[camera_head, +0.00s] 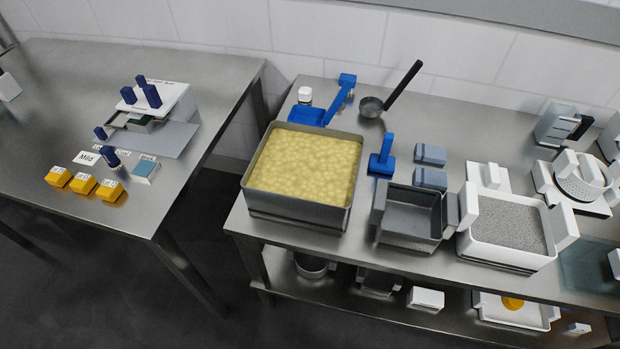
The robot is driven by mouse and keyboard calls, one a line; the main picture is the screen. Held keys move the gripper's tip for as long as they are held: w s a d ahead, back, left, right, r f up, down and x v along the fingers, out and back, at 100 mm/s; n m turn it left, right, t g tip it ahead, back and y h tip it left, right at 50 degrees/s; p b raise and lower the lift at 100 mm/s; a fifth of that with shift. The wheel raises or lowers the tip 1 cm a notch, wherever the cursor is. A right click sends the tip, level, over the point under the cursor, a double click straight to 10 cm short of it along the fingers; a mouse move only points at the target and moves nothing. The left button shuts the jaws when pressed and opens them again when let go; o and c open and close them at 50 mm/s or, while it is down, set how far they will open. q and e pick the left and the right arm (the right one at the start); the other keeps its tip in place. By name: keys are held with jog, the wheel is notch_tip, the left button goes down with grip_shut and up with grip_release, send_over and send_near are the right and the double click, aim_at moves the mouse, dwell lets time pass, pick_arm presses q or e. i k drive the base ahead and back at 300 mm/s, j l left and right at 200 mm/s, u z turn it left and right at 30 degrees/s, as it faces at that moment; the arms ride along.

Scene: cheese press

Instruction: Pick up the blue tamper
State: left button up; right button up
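The blue tamper (382,160) stands upright on the right steel table, with a flat square foot and a straight handle pointing up. It is between the large steel vat of yellow curd (300,178) on its left and two grey-blue blocks (430,155) on its right. A grey square mould (410,215) with side handles is just in front of it. Nothing holds the tamper. Neither of my grippers can be made out in this view.
A blue scoop (308,114) and steel ladle (372,106) lie behind the vat. A white tray of grey grains (508,230) stands right of the mould. A gap separates the left table (145,215), which holds yellow blocks (83,184) and dark blue stamps (150,95).

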aim_at(382, 163)
jog(key=k+l+u, duration=0.1)
jog(key=l+u, duration=0.3)
jog(key=k+l+u, duration=0.15)
jog(key=l+u, duration=0.2)
jog(key=k+l+u, duration=0.25)
jog(key=u, duration=0.15)
jog(key=l, duration=0.1)
